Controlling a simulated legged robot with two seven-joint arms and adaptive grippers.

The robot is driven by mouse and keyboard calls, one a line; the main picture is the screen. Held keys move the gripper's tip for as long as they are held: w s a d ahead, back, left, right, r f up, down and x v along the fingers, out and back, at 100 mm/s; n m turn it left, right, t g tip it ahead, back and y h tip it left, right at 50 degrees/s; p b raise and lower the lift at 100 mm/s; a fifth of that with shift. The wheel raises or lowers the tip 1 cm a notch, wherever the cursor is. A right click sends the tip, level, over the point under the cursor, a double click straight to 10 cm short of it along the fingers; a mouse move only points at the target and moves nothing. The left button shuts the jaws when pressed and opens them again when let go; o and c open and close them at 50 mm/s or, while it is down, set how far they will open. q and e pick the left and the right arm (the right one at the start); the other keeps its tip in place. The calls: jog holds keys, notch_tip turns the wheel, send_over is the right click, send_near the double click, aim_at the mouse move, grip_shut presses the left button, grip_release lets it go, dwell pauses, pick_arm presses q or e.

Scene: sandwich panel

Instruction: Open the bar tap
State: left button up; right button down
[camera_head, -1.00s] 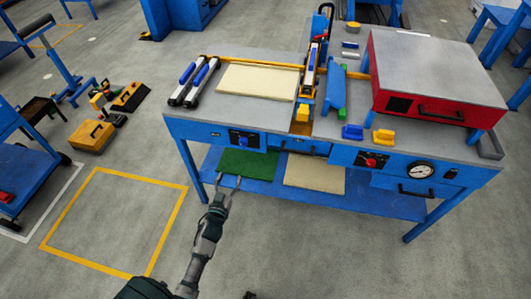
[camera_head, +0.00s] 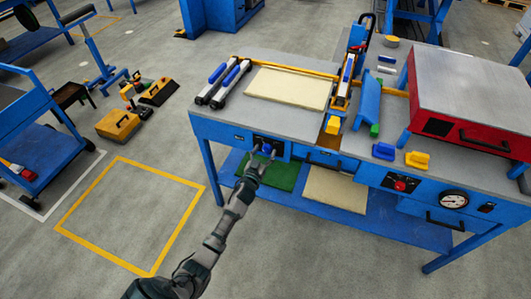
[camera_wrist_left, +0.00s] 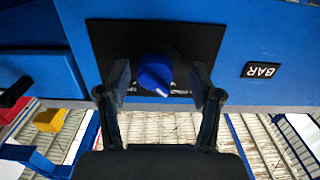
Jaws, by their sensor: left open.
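The bar tap is a blue knob (camera_wrist_left: 155,73) on a black plate (camera_wrist_left: 108,38) on the blue front panel of the bench, beside a "BAR" label (camera_wrist_left: 262,70) in the left wrist view. In the head view the blue knob (camera_head: 267,148) shows on the bench's left front. My left gripper (camera_head: 264,156) is open in front of the knob. In the left wrist view its two fingers (camera_wrist_left: 160,90) stand on either side of the knob, with a gap on each side. I cannot tell how deep the fingers reach. My right gripper is not in view.
The blue bench (camera_head: 222,128) has a lower shelf with a green mat (camera_head: 281,176) and a cream panel (camera_head: 337,190). A red selector (camera_head: 400,186) and a round gauge (camera_head: 453,200) sit further right on its front.

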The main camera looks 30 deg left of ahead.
pick_arm(q)
jog(key=shift+w, duration=0.15)
jog(key=shift+d+r, duration=0.1)
jog(key=shift+d, duration=0.25)
jog(key=shift+c, duration=0.7)
jog(key=shift+d+r, duration=0.1)
jog(key=c, duration=1)
jog(key=shift+a, duration=0.2)
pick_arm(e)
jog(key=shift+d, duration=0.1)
